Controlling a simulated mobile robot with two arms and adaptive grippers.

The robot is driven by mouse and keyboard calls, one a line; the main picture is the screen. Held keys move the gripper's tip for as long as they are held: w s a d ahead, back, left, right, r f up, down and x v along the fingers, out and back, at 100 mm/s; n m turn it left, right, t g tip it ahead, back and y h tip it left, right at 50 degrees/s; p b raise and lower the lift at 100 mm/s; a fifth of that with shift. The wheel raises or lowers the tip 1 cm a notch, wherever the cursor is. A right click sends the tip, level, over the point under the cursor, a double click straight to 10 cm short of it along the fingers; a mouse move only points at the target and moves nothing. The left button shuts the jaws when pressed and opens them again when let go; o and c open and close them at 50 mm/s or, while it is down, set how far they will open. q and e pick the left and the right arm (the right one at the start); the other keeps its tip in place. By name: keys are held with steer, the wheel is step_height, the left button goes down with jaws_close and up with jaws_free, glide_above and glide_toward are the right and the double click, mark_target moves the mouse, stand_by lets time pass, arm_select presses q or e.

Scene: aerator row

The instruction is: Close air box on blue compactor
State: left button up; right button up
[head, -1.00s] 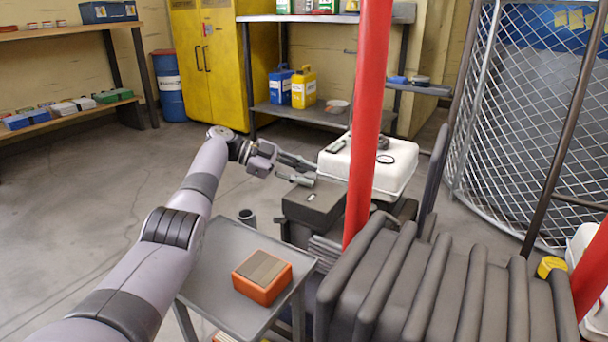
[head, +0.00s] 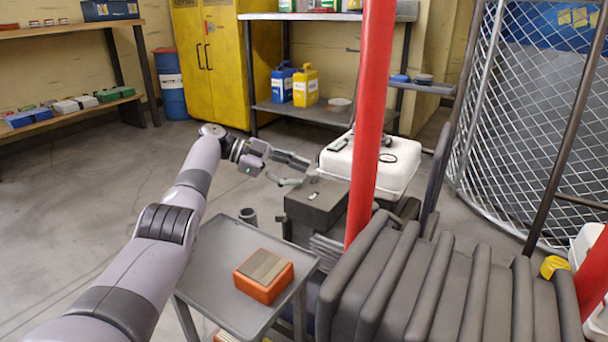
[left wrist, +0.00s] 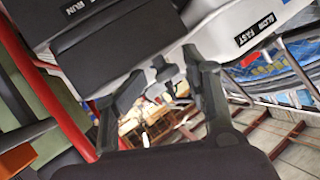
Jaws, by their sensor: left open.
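A dark grey box (head: 318,205), which looks like the air box, sits left of the red post in the head view, with a small pale label on top. I cannot tell whether its cover is shut. A white tank (head: 395,176) stands just behind it. My left gripper (head: 294,171) is open and empty at the box's far left side, beside the white tank. In the left wrist view its two fingers (left wrist: 158,95) are spread, with a small grey latch-like part (left wrist: 168,72) beyond them. A dark cover (left wrist: 115,42) fills the upper left there. My right gripper is out of view.
A red post (head: 369,110) stands close right of the box. A grey cart (head: 217,262) with an orange-and-grey block (head: 264,275) is in front. Ribbed dark padding (head: 440,285) fills the lower right. A mesh cage (head: 520,130) stands at right. The floor at left is clear.

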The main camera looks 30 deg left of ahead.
arm_select(q)
steer(key=v, duration=0.5)
steer(key=shift+s+d+r, duration=0.1)
steer(key=shift+r, duration=0.25)
